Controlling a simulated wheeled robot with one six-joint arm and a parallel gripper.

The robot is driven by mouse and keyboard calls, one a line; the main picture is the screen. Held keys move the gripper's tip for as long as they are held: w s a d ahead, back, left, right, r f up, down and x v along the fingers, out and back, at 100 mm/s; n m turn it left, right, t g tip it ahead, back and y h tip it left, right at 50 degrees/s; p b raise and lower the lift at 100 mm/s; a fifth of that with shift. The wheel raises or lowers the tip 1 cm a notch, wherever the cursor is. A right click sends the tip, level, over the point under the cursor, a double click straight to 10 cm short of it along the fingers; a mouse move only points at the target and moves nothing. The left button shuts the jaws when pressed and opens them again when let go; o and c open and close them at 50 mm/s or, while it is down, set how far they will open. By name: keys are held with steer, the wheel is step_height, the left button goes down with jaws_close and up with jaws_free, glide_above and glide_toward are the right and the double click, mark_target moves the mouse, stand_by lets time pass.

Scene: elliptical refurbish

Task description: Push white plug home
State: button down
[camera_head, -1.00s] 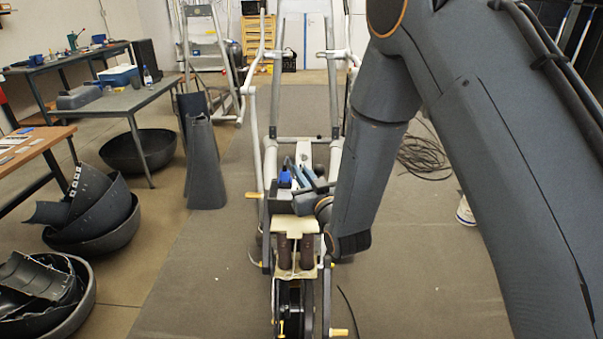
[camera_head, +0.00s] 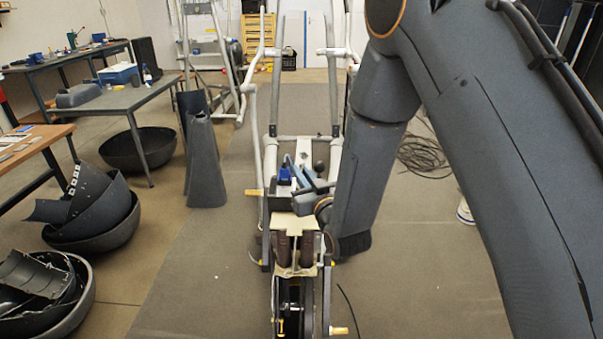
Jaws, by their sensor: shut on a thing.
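The elliptical frame (camera_head: 277,90) stands in the middle of the floor, with grey and white tubes. My gripper (camera_head: 296,172) reaches in low over its middle part from the right, beside a small blue block (camera_head: 284,175). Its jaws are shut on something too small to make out. I cannot pick out the white plug or its socket for certain; my wrist and gripper cover part of that area. A cream plate (camera_head: 295,224) with dark brown cylinders below it sits nearer, just in front of my wrist.
Tables (camera_head: 125,102) with tools stand along the left. Black bowl-shaped shells (camera_head: 92,215) lie at the lower left, and a dark tapered cover (camera_head: 206,165) stands left of the frame. A coiled cable (camera_head: 425,155) lies at right.

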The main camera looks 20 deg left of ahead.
steer(key=c, duration=1.8)
jaws_free()
steer(key=shift+f, duration=0.1)
steer(key=b+v, duration=0.2)
steer(key=v, duration=0.5)
steer(key=shift+s+d, duration=0.25)
steer(key=shift+s, duration=0.05)
